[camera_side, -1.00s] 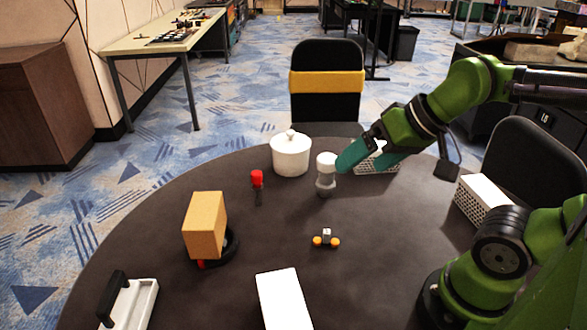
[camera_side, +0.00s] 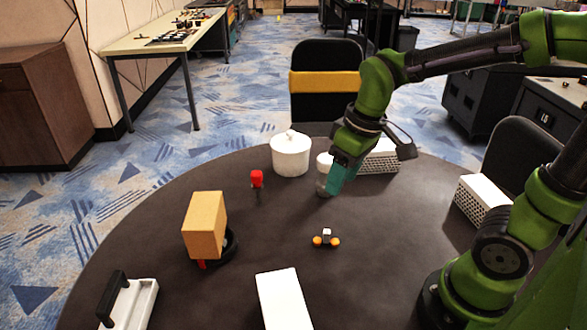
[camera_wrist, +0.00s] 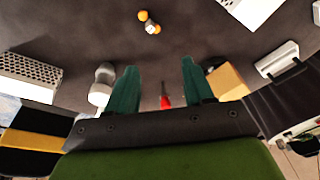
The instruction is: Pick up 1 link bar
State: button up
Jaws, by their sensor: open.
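A small piece with two orange round ends and a pale grey block at its middle lies on the dark round table; it looks like the link bar (camera_side: 326,239). It also shows at the top of the wrist view, where the link bar (camera_wrist: 149,22) lies beyond the fingertips. My gripper (camera_side: 335,186) hangs above the table, farther back than the bar and apart from it. In the wrist view, the two green fingers of my gripper (camera_wrist: 157,68) are spread, with nothing held between them.
A grey-white shaker (camera_side: 323,172) stands close beside my gripper, partly hidden. A white lidded pot (camera_side: 290,155), a red-topped item (camera_side: 257,180), a tan box (camera_side: 204,225) and a white box (camera_side: 284,299) stand around. White perforated boxes (camera_side: 481,199) stand right and behind. Table around the bar is clear.

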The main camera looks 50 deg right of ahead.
jog(key=w+f+n+g, duration=0.1)
jog(key=f+n, duration=0.1)
jog(key=n, duration=0.1)
jog(key=n+g+h, duration=0.1)
jog(key=n, duration=0.2)
send_over(331, 242)
notch_tip(331, 242, down, 11)
jog(key=shift+r, duration=0.1)
jog(key=f, duration=0.5)
jog(key=shift+w+f, duration=0.15)
jog(key=shift+w, duration=0.15)
grip_shut()
